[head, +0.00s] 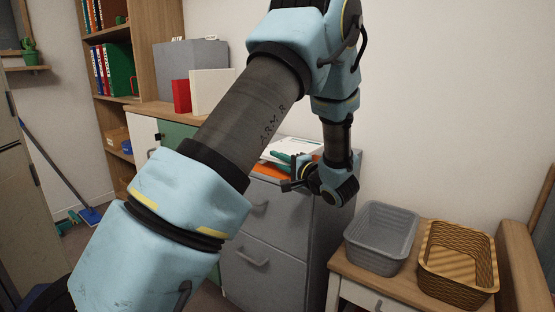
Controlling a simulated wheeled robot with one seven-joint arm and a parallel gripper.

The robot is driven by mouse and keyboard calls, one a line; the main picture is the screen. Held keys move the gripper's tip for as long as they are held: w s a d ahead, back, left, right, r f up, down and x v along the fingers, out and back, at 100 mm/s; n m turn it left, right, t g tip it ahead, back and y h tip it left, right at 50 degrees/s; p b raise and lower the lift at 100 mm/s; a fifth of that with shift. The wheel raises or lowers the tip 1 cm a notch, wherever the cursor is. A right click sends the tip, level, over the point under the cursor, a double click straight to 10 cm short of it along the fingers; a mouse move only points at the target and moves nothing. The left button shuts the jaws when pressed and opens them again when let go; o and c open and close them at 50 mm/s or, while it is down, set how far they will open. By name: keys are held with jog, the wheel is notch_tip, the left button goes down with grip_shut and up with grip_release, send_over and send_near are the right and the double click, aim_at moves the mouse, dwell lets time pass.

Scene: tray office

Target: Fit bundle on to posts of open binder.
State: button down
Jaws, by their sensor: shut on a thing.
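My gripper (291,184) is over the top of the grey filing cabinet, at the end of my arm, and points left. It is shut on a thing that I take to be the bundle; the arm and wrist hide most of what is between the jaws. Just behind it, a flat orange thing (267,170), perhaps the open binder, lies on the cabinet, partly covered by my arm. I cannot make out any posts. A white stack or sheet (300,147) and a teal object (277,156) show next to it.
The grey cabinet (262,262) has drawers with handles. To its right, a low table (343,268) holds a grey basket (381,237) and a wicker basket (457,258). A shelf with binders (113,68) stands at the left; a red box (181,96) stands on the sideboard.

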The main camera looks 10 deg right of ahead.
jog(key=c, duration=0.8)
grip_release()
jog(key=p+v, duration=0.1)
jog(key=v, duration=0.9)
jog(key=shift+s+d, duration=0.15)
jog(key=shift+s, duration=0.2)
